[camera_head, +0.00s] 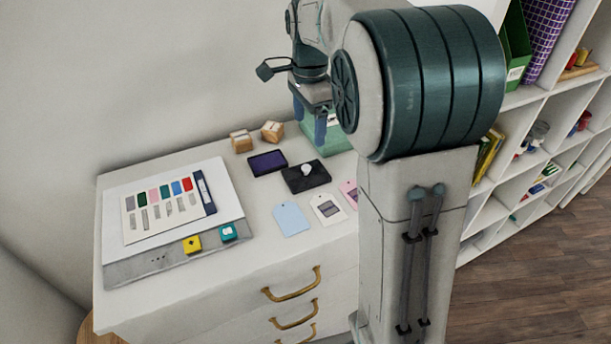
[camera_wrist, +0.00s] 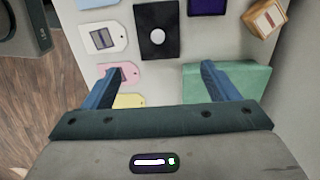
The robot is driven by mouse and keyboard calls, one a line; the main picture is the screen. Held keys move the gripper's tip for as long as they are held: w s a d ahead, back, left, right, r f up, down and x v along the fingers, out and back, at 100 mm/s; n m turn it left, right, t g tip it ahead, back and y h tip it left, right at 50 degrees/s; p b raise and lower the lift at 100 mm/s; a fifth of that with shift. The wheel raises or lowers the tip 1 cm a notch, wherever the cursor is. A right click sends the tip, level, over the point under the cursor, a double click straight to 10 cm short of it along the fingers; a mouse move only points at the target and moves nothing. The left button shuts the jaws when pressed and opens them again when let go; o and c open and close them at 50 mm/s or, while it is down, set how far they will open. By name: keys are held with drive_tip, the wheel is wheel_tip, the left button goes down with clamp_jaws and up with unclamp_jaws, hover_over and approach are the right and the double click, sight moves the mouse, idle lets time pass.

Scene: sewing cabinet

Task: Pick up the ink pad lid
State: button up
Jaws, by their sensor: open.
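The ink pad lid (camera_head: 306,177) is a dark rectangular plate with a round white knob, lying on the white cabinet top. In the wrist view the lid (camera_wrist: 157,45) lies ahead of my gripper, with its white knob facing up. The purple ink pad (camera_head: 267,163) lies beside it, apart by a small gap; part of it shows in the wrist view (camera_wrist: 207,6). My gripper (camera_wrist: 158,72) is open and empty, its two blue fingers spread above the cabinet top. In the head view my gripper (camera_head: 320,122) hangs behind the lid, partly hidden by my arm.
Blue (camera_head: 291,219), white (camera_head: 328,209) and pink tags lie near the lid; a yellow tag (camera_wrist: 128,101) shows below. A green box (camera_wrist: 232,82) stands close to the right finger. Wooden stamps (camera_head: 241,142) stand at the back. A board with swatches (camera_head: 165,212) lies left.

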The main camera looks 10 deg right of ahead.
sight(309, 166)
wheel_tip(309, 166, down, 14)
drive_tip(key=shift+s+r, duration=0.15)
drive_tip(key=shift+r, duration=0.1)
drive_tip(key=c, duration=0.9)
